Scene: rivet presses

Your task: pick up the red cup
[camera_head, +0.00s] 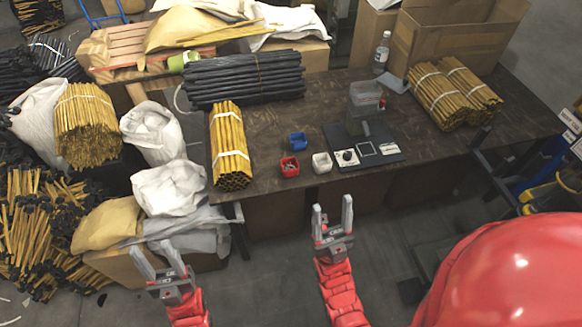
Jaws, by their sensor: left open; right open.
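The red cup (289,166) is a small open container near the front edge of the dark table (315,104). Small items seem to lie in it. A blue cup (298,141) stands just behind it and a white cup (321,162) to its right. My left gripper (158,252) is open and empty, low at the left, in front of the boxes and sacks. My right gripper (332,213) is open and empty, in front of the table edge, below and right of the red cup. Neither gripper touches a cup.
A yellow rod bundle (229,150) lies left of the red cup, with a black rod bundle (245,80) behind. A bottle (382,52), cardboard box (450,35) and more yellow bundles (440,95) are further back. White sacks (168,187) sit at the left.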

